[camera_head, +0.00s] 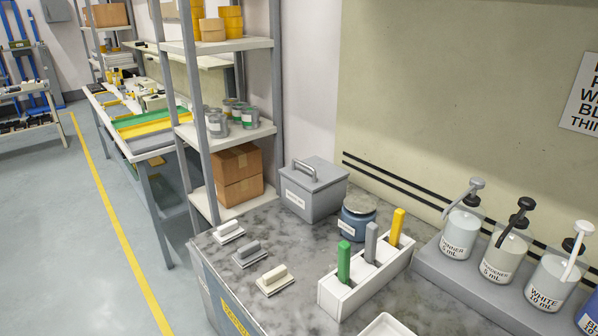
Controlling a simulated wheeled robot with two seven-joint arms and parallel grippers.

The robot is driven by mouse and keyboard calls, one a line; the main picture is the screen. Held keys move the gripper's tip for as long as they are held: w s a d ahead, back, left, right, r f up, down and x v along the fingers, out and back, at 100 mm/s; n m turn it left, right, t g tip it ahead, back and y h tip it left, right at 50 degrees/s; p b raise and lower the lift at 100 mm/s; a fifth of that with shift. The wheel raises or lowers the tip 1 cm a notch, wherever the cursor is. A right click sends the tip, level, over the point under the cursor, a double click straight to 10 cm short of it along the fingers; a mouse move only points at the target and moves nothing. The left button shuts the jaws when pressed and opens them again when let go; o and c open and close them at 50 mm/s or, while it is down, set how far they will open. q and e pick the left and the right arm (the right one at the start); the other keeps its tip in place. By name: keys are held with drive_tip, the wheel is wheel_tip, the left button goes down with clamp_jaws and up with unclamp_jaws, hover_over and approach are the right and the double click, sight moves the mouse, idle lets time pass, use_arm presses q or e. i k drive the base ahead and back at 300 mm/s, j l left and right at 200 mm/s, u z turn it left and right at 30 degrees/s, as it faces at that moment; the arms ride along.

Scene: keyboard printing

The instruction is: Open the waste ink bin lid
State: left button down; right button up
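A grey box-shaped bin (318,204) stands at the back left of the marbled counter, close to the wall. It has a small white label on its front that is too small to read; it looks like the waste ink bin. Its flat grey lid (322,174) is shut, with a raised bar handle (303,166) along its left side. The bin's inside is hidden. Neither of my grippers is in view.
A blue jar (357,220) stands right of the bin. A white holder (378,274) with green, grey and yellow handled tools is in front. Several pump bottles (461,232) stand at right. Small handled blocks (247,252) line the left edge. A shelf rack (233,130) rises behind.

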sight(314, 166)
drive_tip(key=j+z, duration=0.15)
drive_tip(key=z, duration=0.5)
drive_tip(key=i+j+z, duration=0.1)
drive_tip(key=j+z, duration=0.3)
drive_tip(key=j, duration=0.35)
drive_tip(key=j+z, duration=0.4)
drive_tip(key=j, duration=0.8)
drive_tip(key=k+j, duration=0.15)
drive_tip(key=j, duration=0.35)
drive_tip(key=j+z, duration=0.1)
drive_tip(key=j, duration=0.4)
drive_tip(key=k+j, duration=0.15)
drive_tip(key=j, duration=0.35)
